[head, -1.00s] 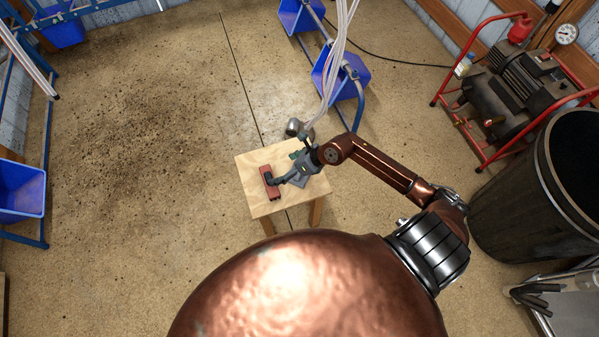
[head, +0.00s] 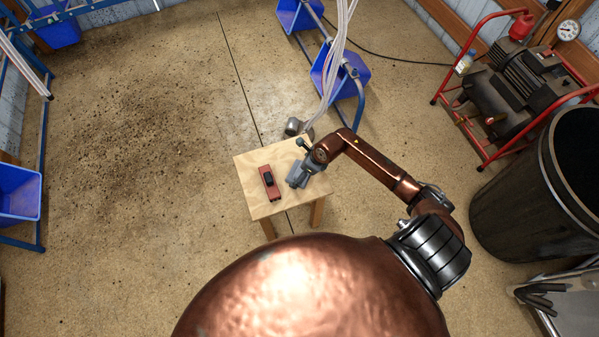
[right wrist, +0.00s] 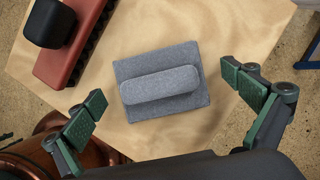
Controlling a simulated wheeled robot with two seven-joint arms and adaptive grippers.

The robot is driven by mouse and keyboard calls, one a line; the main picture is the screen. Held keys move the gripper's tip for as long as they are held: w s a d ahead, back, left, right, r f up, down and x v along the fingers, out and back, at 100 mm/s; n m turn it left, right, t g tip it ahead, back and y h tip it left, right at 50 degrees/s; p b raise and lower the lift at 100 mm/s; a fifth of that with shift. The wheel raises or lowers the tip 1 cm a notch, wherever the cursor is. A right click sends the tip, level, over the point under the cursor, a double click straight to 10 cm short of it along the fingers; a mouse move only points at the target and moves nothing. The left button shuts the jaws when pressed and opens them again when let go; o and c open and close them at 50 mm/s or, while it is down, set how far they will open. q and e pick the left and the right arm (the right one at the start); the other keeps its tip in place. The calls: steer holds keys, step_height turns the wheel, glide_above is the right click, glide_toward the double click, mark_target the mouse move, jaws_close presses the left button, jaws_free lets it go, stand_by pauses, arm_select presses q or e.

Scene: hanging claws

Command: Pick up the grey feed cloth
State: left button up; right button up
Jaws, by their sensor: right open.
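The grey feed cloth (right wrist: 160,104) lies on the wooden table, a flat square with a raised fold across its middle. In the head view the cloth (head: 293,174) is at the right part of the tabletop, partly hidden by my right gripper (head: 300,177). In the right wrist view my right gripper (right wrist: 172,108) is open, with one green-padded finger on each side of the cloth and apart from it. My left gripper is not in view.
A red brush with a black handle (right wrist: 72,35) lies beside the cloth on the small wooden table (head: 250,165). Pale hoses (head: 338,50) hang just behind the table. Blue buckets (head: 340,80) stand beyond, and a dark bin (head: 520,185) is at the right.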

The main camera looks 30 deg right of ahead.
steer(key=shift+c, duration=0.4)
steer(key=c, duration=1.3)
steer(key=shift+r, duration=0.1)
